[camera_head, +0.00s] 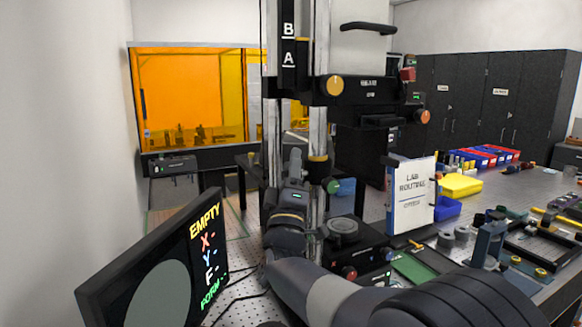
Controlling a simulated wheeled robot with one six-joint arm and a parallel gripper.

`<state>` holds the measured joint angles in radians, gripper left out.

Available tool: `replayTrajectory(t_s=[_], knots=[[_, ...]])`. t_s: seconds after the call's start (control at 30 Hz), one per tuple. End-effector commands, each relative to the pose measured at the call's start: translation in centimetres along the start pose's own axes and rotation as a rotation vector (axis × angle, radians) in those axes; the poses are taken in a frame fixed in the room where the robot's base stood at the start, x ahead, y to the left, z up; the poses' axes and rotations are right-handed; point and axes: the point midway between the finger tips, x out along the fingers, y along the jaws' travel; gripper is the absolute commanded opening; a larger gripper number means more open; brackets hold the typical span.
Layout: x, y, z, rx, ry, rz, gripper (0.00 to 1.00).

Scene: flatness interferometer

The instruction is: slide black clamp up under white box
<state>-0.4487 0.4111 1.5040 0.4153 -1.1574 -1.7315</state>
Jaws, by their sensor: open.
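A white box (362,54) with a black handle on top is high on the pale vertical column (319,120), on a black carriage (368,92) with an orange knob. Lower on the column is a black clamp (318,172) with a brass-coloured top ring and a green knob at its right. A clear stretch of column lies between clamp and carriage. My gripper (296,158) points upward just left of the clamp. It is open and appears empty; its fingers are small and partly merge with the dark column behind, so I cannot tell whether they touch the clamp.
A monitor (205,262) reading EMPTY stands at the lower left. A round black stage (343,230) is right of the column's base. A LAB ROUTINE binder (411,196) and a bench (530,190) with bins and tools fill the right. My arm crosses the lower foreground.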

Motion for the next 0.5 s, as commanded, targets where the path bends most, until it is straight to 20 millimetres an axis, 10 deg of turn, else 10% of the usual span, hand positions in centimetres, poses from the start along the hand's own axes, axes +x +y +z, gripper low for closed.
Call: replayTrajectory(t_s=[0.5], knots=[[-0.03,0.03,0.00,0.000,0.000,0.001,0.04]])
